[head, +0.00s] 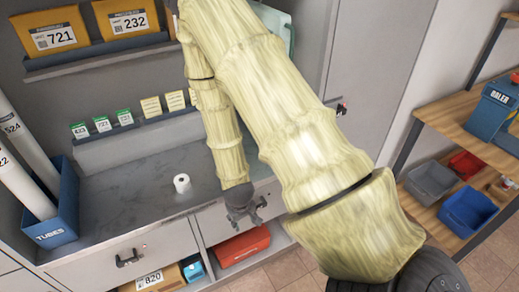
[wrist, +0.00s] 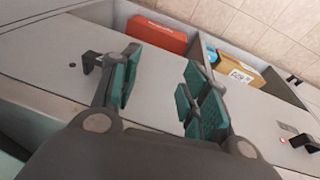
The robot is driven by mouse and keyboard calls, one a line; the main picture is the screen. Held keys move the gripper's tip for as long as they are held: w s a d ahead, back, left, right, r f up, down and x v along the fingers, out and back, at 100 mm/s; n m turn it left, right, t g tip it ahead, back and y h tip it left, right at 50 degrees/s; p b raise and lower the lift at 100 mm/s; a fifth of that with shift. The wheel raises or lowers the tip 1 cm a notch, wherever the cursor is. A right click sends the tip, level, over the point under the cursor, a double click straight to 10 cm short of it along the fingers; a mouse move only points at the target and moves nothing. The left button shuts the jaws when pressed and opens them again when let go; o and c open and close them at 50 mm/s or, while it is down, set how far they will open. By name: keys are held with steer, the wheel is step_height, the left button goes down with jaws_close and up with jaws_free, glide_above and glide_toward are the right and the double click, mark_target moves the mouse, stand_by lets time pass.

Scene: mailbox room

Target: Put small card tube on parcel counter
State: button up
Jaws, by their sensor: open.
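A short white roll with a dark hole in its top, seemingly the small card tube (head: 182,183), stands upright on the grey metal counter (head: 125,203) in the head view. Nothing is touching it. My gripper (head: 246,212) is to its right and nearer the counter's front edge, apart from it. In the wrist view my gripper (wrist: 160,88) has its teal-padded fingers spread with nothing between them. It points towards the drawer fronts and open lower shelf. The roll is out of sight in the wrist view.
A blue TUBES bin (head: 58,226) with long white tubes stands at the counter's left. Drawer handles (head: 130,259) stick out in front. Below are a red box (head: 242,246) and a cardboard parcel (head: 157,280). Small cards (head: 125,117) line a ledge behind. Shelving with bins (head: 468,211) stands right.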

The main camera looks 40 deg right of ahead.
steer(key=s+a+f, duration=0.3)
steer(key=s, duration=0.4)
steer(key=s+a+f+n+g+y, duration=0.1)
steer(key=s+a+f, duration=0.3)
steer(key=s, duration=0.2)
steer(key=s+a+f+g, duration=0.1)
steer(key=s+a+f, duration=0.2)
steer(key=s, duration=0.4)
steer(key=shift+s+a+f+n+y, duration=0.25)
steer(key=shift+s+f+n+y, duration=0.1)
steer(key=shift+f+n+y, duration=0.05)
